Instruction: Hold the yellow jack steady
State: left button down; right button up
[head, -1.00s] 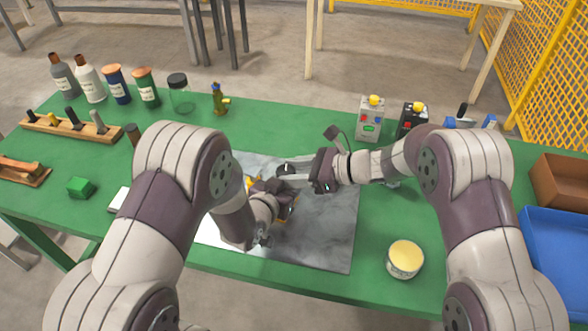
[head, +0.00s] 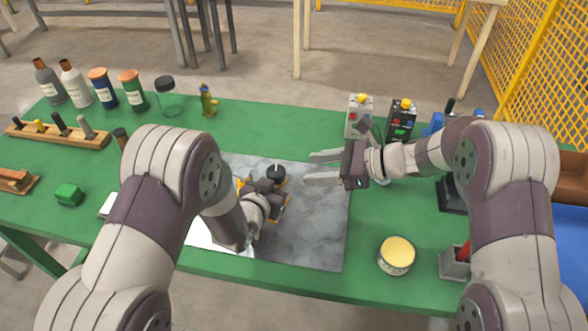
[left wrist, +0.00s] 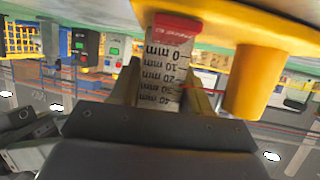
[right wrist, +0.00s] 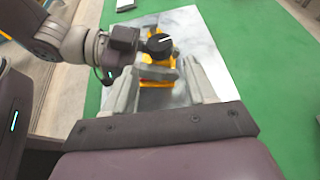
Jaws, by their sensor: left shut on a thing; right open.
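The yellow jack (right wrist: 155,92) stands on the grey marbled mat (head: 313,230). It has a black round knob (head: 277,173) on top, which also shows in the right wrist view (right wrist: 159,45). In the head view, my left gripper (head: 262,190) covers most of the jack.
A yellow-topped can (head: 397,252) stands at the front right. A grey box with a yellow button (head: 359,118) and a dark one (head: 400,122) stand behind my right forearm. Bottles and jars line the back left. The mat's right part is clear.

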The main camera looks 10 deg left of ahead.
jog(key=v, duration=0.3)
jog(key=shift+d+r, duration=0.1)
jog(key=shift+d, duration=0.1)
jog(key=shift+o, duration=1.4)
jog(key=shift+w+a, duration=0.2)
jog(key=shift+w, duration=0.05)
jog(key=w+a+r+m+t+h, duration=0.45)
jog(key=w+t, duration=0.25)
jog(key=w, duration=0.3)
notch_tip(320, 180, up, 3)
jog(key=m+g+h, duration=0.3)
jog(key=m+h, duration=0.6)
jog(key=m, duration=0.2)
send_over(276, 171)
jog(key=s, duration=0.5)
jog(key=shift+g+y, duration=0.25)
jog(key=shift+g, duration=0.05)
jog(key=x, duration=1.1)
jog(key=shift+d+f, duration=0.3)
jog(key=shift+f, duration=0.15)
